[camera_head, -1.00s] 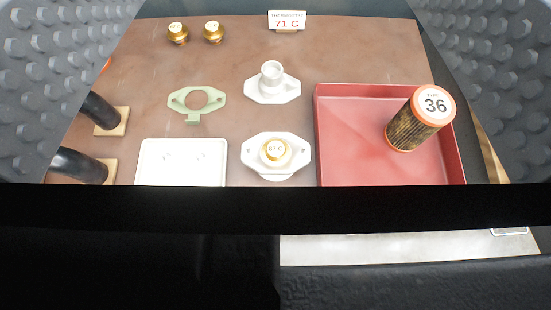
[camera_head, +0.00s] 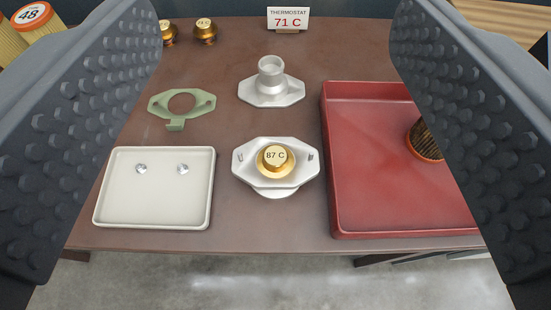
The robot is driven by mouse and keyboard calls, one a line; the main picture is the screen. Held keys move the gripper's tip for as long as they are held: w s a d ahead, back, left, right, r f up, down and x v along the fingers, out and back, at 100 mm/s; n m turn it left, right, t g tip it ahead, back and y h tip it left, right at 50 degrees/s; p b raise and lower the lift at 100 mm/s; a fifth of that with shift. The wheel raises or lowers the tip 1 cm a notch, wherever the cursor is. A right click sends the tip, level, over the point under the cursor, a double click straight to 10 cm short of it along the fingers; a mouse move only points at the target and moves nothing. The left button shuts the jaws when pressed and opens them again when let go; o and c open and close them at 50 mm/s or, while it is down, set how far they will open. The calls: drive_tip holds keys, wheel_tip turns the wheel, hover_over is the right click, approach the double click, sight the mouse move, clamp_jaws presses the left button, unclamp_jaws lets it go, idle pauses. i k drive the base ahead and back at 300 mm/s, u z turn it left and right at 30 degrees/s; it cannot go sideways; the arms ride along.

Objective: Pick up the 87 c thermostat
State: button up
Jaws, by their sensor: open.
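The 87 C thermostat (camera_head: 276,158) is a gold, round part with a labelled top. It sits in the middle of a silver housing (camera_head: 248,171) on the brown table. My gripper (camera_head: 283,190) is open, with one dark studded finger at the left of the view and one at the right. The thermostat lies between the fingers in the picture, apart from both. Nothing is held.
A white tray (camera_head: 154,222) with two small bolts lies left, a red tray (camera_head: 400,233) with a filter (camera_head: 424,145) right. Behind are a green gasket (camera_head: 160,103), a silver outlet (camera_head: 271,90), two gold thermostats (camera_head: 205,31) and a "71 C" sign (camera_head: 288,18).

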sight(274, 161)
drive_tip(key=k, duration=0.5)
drive_tip(key=u, duration=1.3)
drive_tip(key=k, duration=0.4)
drive_tip(key=z, duration=0.15)
drive_tip(key=i, duration=0.5)
drive_tip(key=z, duration=0.1)
